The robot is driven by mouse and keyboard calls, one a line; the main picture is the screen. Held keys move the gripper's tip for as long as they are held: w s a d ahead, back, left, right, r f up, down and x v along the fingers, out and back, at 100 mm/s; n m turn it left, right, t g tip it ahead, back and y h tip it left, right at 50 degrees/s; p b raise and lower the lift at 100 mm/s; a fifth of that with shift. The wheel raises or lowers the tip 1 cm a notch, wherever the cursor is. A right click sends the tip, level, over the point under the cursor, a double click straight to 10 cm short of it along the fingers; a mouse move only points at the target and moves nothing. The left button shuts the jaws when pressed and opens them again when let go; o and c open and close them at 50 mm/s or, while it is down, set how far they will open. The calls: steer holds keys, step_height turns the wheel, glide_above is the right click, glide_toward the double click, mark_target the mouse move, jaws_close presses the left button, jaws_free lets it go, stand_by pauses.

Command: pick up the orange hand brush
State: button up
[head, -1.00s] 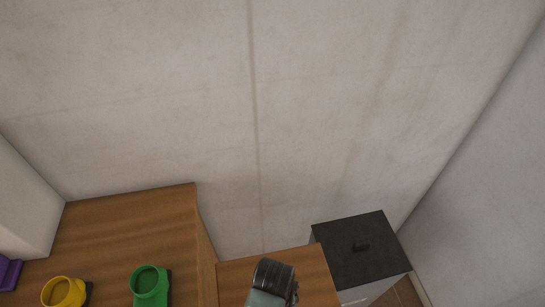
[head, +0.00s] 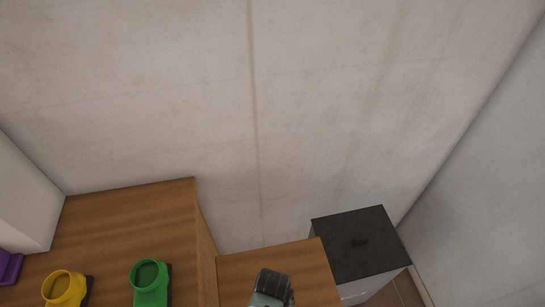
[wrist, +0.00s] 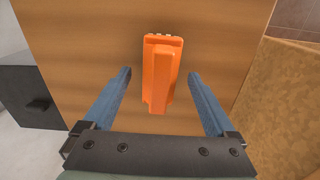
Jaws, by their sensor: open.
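The orange hand brush (wrist: 160,72) lies on a brown wooden surface (wrist: 90,30) in the wrist view, upper middle. Pale bristle tips show at its far end. My gripper (wrist: 158,78) is open, with one blue-grey finger on each side of the brush and a gap on both sides. The brush is not held. I cannot tell the exact height of the fingertips above the wood. In the head view I see only part of my arm (head: 271,287) over the lower wooden top (head: 300,262); the brush does not show there.
A higher wooden top (head: 120,220) at left holds a yellow item (head: 62,288) and a green item (head: 150,283). A concrete wall is behind.

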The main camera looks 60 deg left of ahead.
jaws_close()
stand_by(0.3)
steer(key=shift+r, duration=0.1)
step_height(320, 180, up, 10)
steer(key=shift+f+p, duration=0.1)
steer(key=shift+p, duration=0.25)
stand_by(0.3)
